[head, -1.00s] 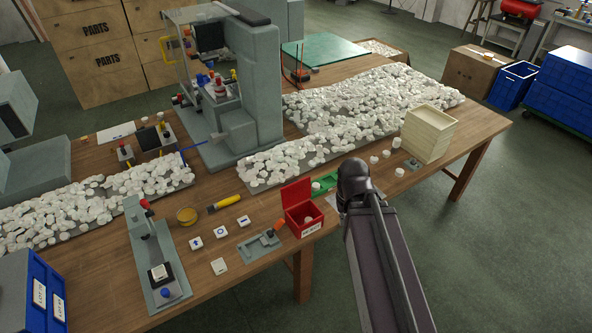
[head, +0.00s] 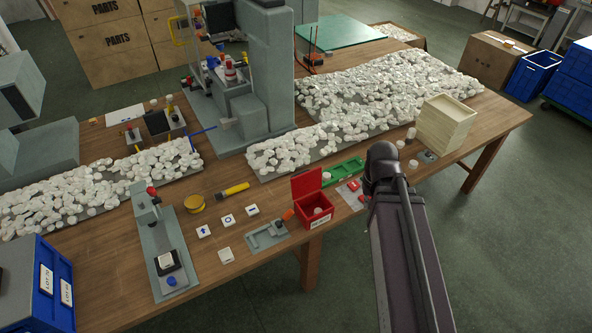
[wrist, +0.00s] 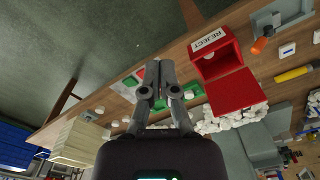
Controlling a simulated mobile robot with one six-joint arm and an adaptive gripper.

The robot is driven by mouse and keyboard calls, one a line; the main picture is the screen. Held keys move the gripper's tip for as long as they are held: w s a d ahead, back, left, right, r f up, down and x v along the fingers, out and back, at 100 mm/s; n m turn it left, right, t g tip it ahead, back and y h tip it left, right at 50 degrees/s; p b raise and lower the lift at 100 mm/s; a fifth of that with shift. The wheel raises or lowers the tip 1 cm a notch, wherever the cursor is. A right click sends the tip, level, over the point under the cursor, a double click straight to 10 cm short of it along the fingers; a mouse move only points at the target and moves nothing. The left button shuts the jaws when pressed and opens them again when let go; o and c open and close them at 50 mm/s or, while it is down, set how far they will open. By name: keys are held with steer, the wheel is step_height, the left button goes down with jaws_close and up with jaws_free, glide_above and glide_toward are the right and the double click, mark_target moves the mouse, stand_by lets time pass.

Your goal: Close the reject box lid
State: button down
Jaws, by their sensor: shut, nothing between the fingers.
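The red reject box (head: 314,212) stands near the front edge of the workbench, with a small white part inside. Its red lid (head: 306,184) stands open, tipped up at the back of the box. In the wrist view the box (wrist: 212,68) shows its REJECT label, and the open lid (wrist: 236,92) spreads below it, to the right of my fingers. My gripper (wrist: 157,68) is shut and empty, apart from both box and lid. In the head view my arm is right of the box, and the fingers are not visible.
A green tray (head: 344,170) and a small red-and-white item (head: 351,192) lie right of the box. A grey fixture with an orange handle (head: 267,235) is close on its left. A stack of cream trays (head: 445,124) stands farther right. White parts heap behind.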

steer(key=w+a+f+n+b, duration=0.25)
steer(key=w+a, duration=0.55)
steer(key=w, duration=0.6)
steer(key=n+b, duration=0.2)
steer(key=n, duration=0.2)
glide_toward(303, 180)
steer(key=w+a+f, duration=0.3)
steer(key=w+a, duration=0.2)
steer(key=w, duration=0.5)
steer(key=shift+s+r, duration=0.15)
steer(key=shift+s, duration=0.05)
steer(key=shift+d, duration=0.1)
step_height(303, 180, down, 10)
steer(key=b, duration=1)
steer(key=shift+s+d+r+p, duration=0.25)
steer(key=shift+s+d, duration=0.1)
steer(key=shift+s, duration=0.2)
steer(key=shift+s+d+r+p, duration=0.2)
steer(key=shift+s+d, duration=0.15)
steer(key=shift+s, duration=0.15)
steer(key=shift+s+d+r+p, duration=0.25)
steer(key=shift+s+d, duration=0.1)
steer(key=shift+s, duration=0.2)
steer(key=shift+d, duration=0.1)
